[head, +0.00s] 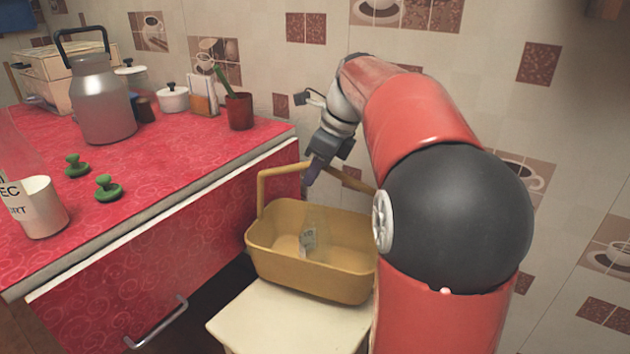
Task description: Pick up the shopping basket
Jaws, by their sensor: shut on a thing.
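The yellow shopping basket (311,275) is in the middle of the head view, over a cream stool (285,325). Its handle (268,185) stands upright. My gripper (314,172) is at the top bar of the handle and shut on it. A clear item with a pale label (308,240) is inside the basket. My arm hides the right end of the basket. I cannot tell whether the basket's base touches the stool.
A red oilcloth counter (180,165) is close on the left, with a metal milk can (103,100), a brown cup (239,111), green knobbed things (108,188) and a white labelled cup (40,205). A tiled wall (290,60) stands behind.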

